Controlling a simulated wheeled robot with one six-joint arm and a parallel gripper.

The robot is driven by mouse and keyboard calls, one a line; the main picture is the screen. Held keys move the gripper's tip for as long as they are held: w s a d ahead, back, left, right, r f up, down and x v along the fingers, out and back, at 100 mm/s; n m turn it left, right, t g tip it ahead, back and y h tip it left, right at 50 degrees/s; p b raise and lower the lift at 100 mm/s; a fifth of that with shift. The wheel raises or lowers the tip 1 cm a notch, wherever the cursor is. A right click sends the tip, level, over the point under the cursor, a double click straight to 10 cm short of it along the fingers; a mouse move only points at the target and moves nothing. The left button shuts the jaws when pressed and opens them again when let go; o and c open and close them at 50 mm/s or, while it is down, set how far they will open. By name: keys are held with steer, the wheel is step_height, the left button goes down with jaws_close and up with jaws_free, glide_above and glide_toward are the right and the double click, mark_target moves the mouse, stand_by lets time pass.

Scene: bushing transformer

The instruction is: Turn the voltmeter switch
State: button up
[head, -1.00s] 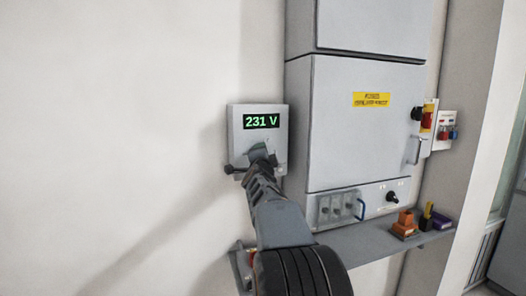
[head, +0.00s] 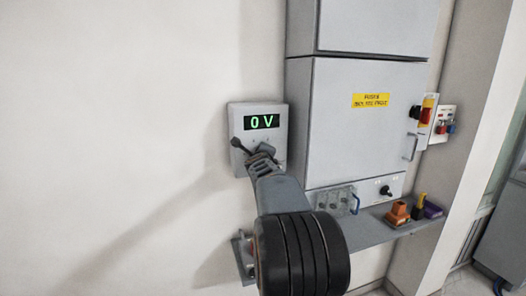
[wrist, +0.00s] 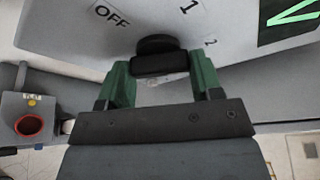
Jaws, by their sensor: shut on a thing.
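The voltmeter box (head: 236,113) is a grey panel on the wall. Its green display (head: 261,121) reads 0 V. My gripper (head: 262,151) is at the lower part of the box and hides the switch in the head view. In the wrist view, the black voltmeter switch (wrist: 158,57) lies between the green fingers of my gripper (wrist: 160,76), which is shut on it. The marks OFF, 1 and 2 show on the panel around the switch. The wrist view looks tilted against the panel.
A tall grey cabinet (head: 365,130) stands close on the right, with a yellow label and a red-and-black switch (head: 424,113). A shelf (head: 385,228) below holds an orange item (head: 398,212) and a purple one (head: 433,210). The wall at left is bare.

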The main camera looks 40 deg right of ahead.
steer(key=shift+m, duration=0.3)
stand_by(0.4)
steer(key=o, duration=0.9)
steer(key=p+v, duration=0.2)
steer(key=v, duration=1.1)
steer(key=shift+s+a+r, duration=0.15)
steer(key=shift+s+r, duration=0.1)
steer(key=shift+s, duration=0.15)
steer(key=shift+w+y, duration=0.1)
steer(key=shift+y, duration=0.2)
